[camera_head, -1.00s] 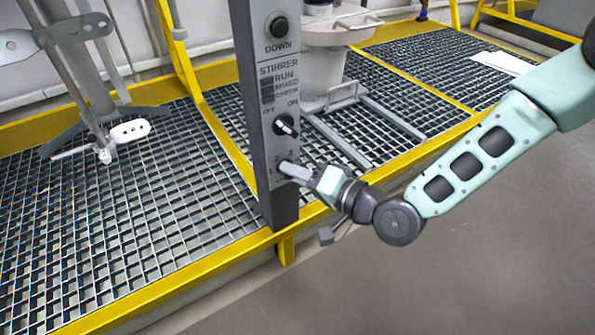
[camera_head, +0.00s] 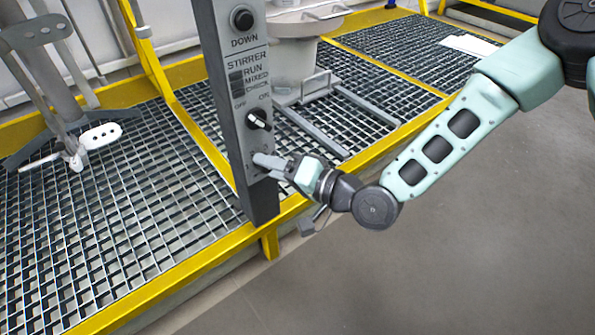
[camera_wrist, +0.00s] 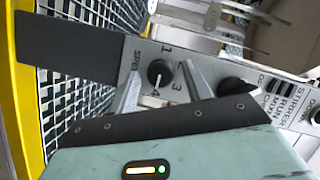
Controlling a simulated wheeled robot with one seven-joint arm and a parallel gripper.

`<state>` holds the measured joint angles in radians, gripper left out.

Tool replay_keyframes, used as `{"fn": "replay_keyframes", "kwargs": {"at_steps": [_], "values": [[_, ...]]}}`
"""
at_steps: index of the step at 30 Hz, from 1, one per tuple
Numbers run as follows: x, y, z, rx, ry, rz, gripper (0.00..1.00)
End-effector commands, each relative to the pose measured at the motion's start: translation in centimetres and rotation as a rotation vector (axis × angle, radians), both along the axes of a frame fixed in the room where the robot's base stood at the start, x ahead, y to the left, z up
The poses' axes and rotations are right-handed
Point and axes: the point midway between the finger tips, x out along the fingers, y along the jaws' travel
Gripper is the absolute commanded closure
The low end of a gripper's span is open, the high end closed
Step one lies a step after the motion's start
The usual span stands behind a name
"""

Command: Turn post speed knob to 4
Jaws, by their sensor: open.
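The post (camera_head: 232,172) is a dark upright column with a light grey control panel. In the wrist view the speed knob (camera_wrist: 158,73) is round and black, beside the word "SPEED" and printed numbers, with 3 and 4 readable. A small white mark shows on the knob's lower side, toward the 4. My gripper (camera_wrist: 160,68) is open, with one finger on either side of the knob; I cannot tell whether they touch it. In the head view my gripper (camera_head: 265,160) is at the panel's lower end and hides the speed knob.
The black OFF/ON stirrer knob (camera_head: 259,119) sits just above my gripper, and the DOWN button (camera_head: 242,19) is higher on the panel. A yellow-edged grating platform (camera_head: 110,230) lies around the post. The grey floor (camera_head: 430,250) at right is clear.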

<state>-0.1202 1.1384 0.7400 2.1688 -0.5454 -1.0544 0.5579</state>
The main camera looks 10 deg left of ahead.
Motion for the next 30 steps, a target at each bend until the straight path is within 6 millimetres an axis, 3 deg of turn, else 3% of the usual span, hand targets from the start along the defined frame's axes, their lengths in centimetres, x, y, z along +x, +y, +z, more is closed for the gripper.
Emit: {"fn": "replay_keyframes", "kwargs": {"at_steps": [8, 24, 30], "values": [[-0.5, -1.5, 0.4, -0.001, 0.001, -0.001, 0.51], [-4.3, -12.8, 2.1, -0.001, 0.004, -0.003, 0.51], [-5.3, -15.4, 2.3, -0.001, 0.002, -0.001, 0.51]]}}
